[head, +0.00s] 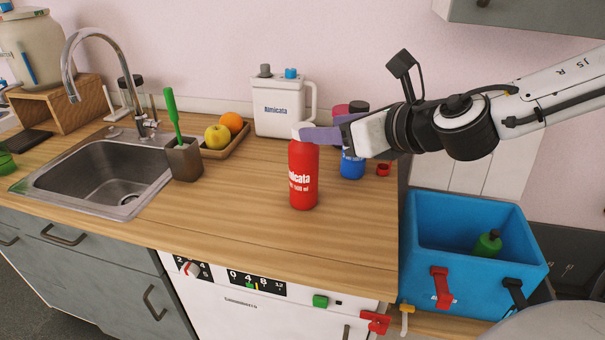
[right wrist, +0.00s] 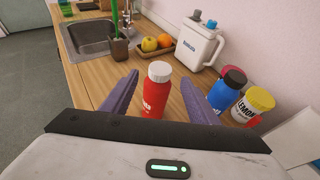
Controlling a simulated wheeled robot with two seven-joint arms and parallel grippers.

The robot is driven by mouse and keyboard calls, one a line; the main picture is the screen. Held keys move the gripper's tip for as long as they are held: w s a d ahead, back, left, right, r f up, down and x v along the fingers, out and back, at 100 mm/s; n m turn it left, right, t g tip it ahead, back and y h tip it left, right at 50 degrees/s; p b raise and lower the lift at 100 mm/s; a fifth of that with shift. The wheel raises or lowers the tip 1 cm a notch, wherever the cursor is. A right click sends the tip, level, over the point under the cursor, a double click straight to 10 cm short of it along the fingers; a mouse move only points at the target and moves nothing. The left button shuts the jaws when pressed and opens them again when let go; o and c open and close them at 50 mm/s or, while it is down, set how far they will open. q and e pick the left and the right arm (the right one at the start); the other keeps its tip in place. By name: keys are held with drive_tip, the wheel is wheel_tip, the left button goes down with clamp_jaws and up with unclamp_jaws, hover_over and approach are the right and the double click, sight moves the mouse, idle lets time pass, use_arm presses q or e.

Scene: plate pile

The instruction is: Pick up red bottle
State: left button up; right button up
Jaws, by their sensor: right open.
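The red bottle (head: 303,176) with a white cap stands upright on the wooden counter (head: 240,228). My right gripper (head: 305,132) reaches in from the right at the height of the bottle's cap. In the right wrist view the red bottle (right wrist: 157,92) stands between the two purple fingers of my open right gripper (right wrist: 160,92), with a gap on each side. I cannot tell how deep the bottle sits between the fingers. My left gripper is in neither view.
A blue bottle (head: 352,164) stands right of the red bottle, partly behind my gripper. A white jug (head: 283,106), fruit tray (head: 238,140) and brush holder (head: 184,160) stand behind and left. A blue crate (head: 425,215) is beyond the counter's right edge. The front counter is clear.

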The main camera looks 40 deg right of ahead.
drive_tip(key=shift+x, duration=3.1)
drive_tip(key=shift+d, duration=0.1)
clamp_jaws()
drive_tip(key=shift+r, duration=0.15)
